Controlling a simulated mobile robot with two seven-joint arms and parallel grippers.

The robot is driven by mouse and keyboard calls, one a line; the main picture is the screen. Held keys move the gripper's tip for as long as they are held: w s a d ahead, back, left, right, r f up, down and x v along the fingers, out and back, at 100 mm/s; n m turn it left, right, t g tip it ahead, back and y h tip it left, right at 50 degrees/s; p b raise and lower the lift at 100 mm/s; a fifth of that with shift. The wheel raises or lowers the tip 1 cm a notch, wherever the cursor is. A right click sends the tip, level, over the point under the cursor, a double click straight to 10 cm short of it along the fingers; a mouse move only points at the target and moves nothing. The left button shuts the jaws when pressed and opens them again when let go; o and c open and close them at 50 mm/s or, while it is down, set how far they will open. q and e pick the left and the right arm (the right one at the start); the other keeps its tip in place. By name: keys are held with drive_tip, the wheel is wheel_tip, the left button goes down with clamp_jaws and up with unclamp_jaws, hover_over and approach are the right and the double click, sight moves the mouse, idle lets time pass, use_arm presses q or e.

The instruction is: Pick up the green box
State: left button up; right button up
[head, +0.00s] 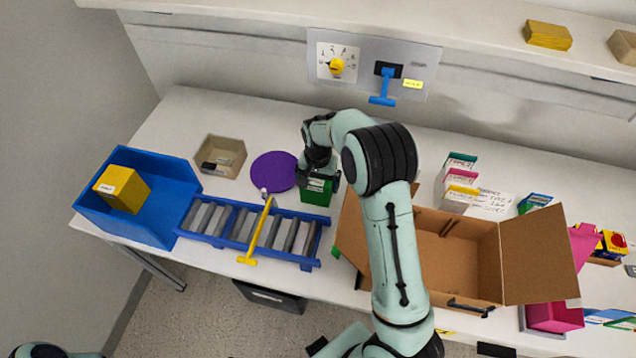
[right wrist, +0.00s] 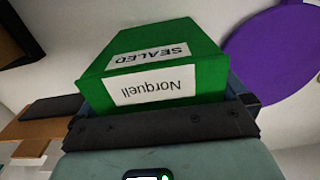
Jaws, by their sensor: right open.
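The green box (head: 317,191) stands on the white table, just right of the purple disc (head: 274,171). In the right wrist view the green box (right wrist: 155,65) fills the middle, with white labels reading "SEALED" and "Norquell" upside down. My right gripper (head: 320,177) is at the box, its dark fingers around the upper part in the head view. It is open; whether a finger touches the box I cannot tell. The arm hides part of the gripper. My left gripper is not in view.
A blue bin (head: 165,226) with a yellow box (head: 121,189) and a roller rack (head: 215,236) with a yellow bar lie left. A beige tray (head: 220,171) sits behind. An open cardboard box (head: 480,260) stands close right. A switch panel (head: 420,57) is on the wall.

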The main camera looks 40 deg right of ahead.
drive_tip(key=c, duration=0.8)
drive_tip(key=shift+r, duration=0.2)
